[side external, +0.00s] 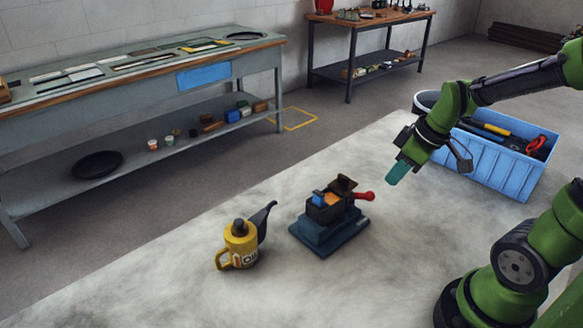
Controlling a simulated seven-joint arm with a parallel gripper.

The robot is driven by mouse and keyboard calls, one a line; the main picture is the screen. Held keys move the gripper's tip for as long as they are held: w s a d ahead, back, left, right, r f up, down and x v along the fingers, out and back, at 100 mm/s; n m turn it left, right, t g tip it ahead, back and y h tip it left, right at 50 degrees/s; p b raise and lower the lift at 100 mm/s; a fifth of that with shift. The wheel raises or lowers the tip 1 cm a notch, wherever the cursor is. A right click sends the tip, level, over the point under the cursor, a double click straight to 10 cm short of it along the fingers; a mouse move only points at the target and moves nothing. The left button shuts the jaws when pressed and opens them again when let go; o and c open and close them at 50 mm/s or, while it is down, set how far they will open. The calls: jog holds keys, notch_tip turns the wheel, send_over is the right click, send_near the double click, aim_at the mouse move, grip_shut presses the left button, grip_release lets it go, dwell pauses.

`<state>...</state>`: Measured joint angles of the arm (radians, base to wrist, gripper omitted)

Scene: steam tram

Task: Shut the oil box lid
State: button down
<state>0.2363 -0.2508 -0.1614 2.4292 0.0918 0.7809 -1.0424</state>
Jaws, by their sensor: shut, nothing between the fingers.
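The oil box (326,221) stands on the pale work surface in the middle of the side external view. It is a small dark box on a blue-grey base, with something orange and a blue piece showing inside it. Its dark brown lid (345,184) stands up, open, at the back of the box. A red knob (364,196) sticks out to the right. My gripper (396,174) is up and to the right of the box, apart from it, with its teal fingers together and empty.
A yellow oil can (240,245) with a dark spout stands left of the box. A blue crate (506,165) holding tools is behind my gripper at the right. The pale surface (330,290) in front of the box is clear. Workbenches stand farther back.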

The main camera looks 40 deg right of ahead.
aim_at(333, 182)
jog(key=w+a+f, duration=0.1)
jog(key=w+f, duration=0.3)
jog(key=w, duration=0.1)
jog(key=shift+w+a, duration=0.2)
jog(key=shift+w, duration=0.05)
